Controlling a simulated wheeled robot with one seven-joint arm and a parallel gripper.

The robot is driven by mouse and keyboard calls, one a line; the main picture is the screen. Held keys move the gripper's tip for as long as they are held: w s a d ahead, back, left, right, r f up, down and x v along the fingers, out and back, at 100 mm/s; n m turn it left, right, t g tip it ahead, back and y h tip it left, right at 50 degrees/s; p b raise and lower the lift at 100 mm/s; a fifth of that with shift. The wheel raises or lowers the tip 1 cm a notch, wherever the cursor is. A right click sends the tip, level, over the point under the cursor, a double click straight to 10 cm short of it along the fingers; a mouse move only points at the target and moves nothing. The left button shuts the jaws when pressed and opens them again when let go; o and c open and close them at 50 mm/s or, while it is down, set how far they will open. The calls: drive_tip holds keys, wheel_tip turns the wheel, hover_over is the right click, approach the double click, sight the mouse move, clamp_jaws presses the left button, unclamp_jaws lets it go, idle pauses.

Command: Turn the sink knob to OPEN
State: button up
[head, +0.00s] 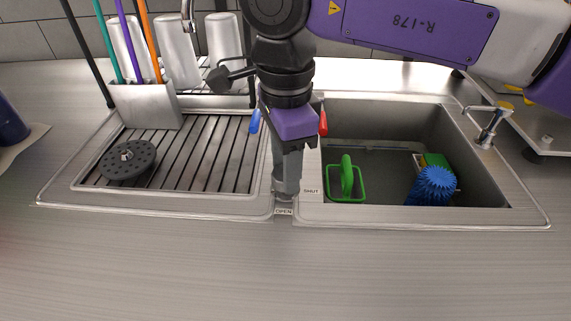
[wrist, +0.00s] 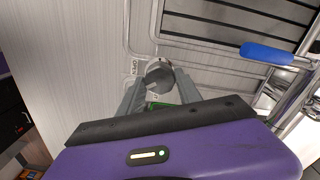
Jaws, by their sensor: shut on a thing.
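The sink knob (wrist: 159,73) is a small grey round knob on the sink's metal rim, between the ribbed drainboard and the basin. My gripper (head: 287,188) points straight down over it, with its fingers shut around it. In the head view the fingers hide most of the knob. The OPEN label (head: 284,212) is just in front of the knob, and the SHUT label (head: 311,192) is to its right. The OPEN label also shows beside the knob in the wrist view (wrist: 134,69). I cannot tell which label the knob points to.
A blue handle (head: 255,121) and a red handle (head: 323,121) stand behind my gripper. The basin (head: 390,120) holds a green-handled item (head: 347,180) and a blue spiky brush (head: 435,185). A dark round strainer (head: 127,160) lies on the drainboard (head: 205,150). The front counter is clear.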

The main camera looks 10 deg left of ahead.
drive_tip(key=m, duration=0.6)
drive_tip(key=shift+m, duration=0.3)
idle(0.4)
drive_tip(key=o, duration=1.4)
drive_tip(key=shift+c, duration=0.2)
wheel_tip(320, 180, up, 8)
drive_tip(key=shift+f, duration=0.1)
